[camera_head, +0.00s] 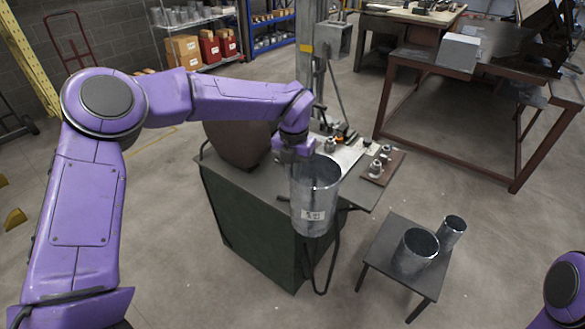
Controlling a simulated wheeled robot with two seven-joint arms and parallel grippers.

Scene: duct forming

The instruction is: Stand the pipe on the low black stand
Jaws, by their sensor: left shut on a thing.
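A grey metal pipe (316,208) with a white label hangs roughly upright in my left gripper (296,158). The gripper is shut on the pipe's upper rim; its fingertips are partly hidden. The pipe is in front of the green cabinet's right side, its open top facing up. The low black stand (385,243) is to the right of and below the pipe, apart from it. Two other metal pipes, a wider one (413,254) and a narrower one (451,233), stand on it towards its right side. My right gripper is out of view; only a piece of that arm shows at the lower right.
The green cabinet (240,220) carries a machine with an upright column (313,70) and a plate with metal fittings (380,165). A brown-framed workbench (400,110) stands at the back right. Shelves with boxes are at the back. Floor around the stand is clear.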

